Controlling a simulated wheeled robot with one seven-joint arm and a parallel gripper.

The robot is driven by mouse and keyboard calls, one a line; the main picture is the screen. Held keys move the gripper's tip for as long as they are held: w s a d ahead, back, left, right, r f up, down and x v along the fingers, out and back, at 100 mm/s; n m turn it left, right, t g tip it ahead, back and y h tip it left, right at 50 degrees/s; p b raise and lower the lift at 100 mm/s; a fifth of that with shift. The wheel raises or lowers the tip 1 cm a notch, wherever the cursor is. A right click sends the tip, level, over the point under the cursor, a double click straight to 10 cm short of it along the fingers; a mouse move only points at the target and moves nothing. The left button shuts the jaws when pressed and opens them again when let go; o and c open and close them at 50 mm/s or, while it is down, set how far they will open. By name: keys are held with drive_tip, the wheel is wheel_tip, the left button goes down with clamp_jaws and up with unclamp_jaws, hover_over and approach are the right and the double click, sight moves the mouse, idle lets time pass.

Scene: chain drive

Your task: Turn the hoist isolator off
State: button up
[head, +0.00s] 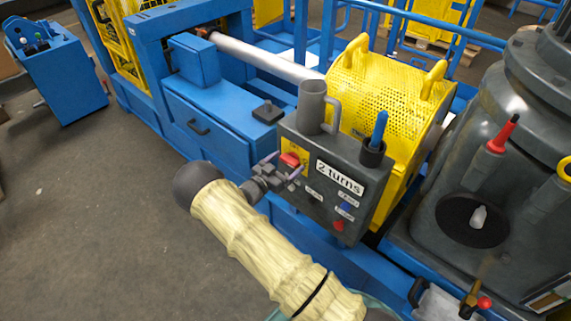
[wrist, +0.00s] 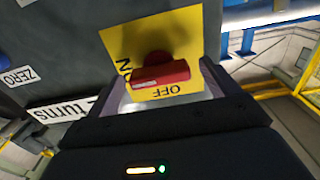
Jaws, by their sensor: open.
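The hoist isolator is a red rotary handle (wrist: 160,77) on a yellow plate (wrist: 190,32). The plate carries "OFF" upside down beneath the handle and a partly hidden word ending in "N" at its left. The handle's bar lies nearly level in the wrist view; I cannot tell which word it is set to. In the head view the isolator (head: 290,159) is at the upper left of the grey panel. My gripper (head: 283,172) is open in front of it. In the wrist view its fingers (wrist: 160,90) stand either side of the handle; contact is unclear.
The grey control box (head: 372,190) bears a "2 turns" label (head: 340,177), small labels and a red button (head: 339,226). A yellow perforated guard (head: 385,90) is behind.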

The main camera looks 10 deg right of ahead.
drive_tip(key=shift+d, duration=0.1)
drive_tip(key=shift+c, duration=0.5)
drive_tip(key=c, duration=0.9)
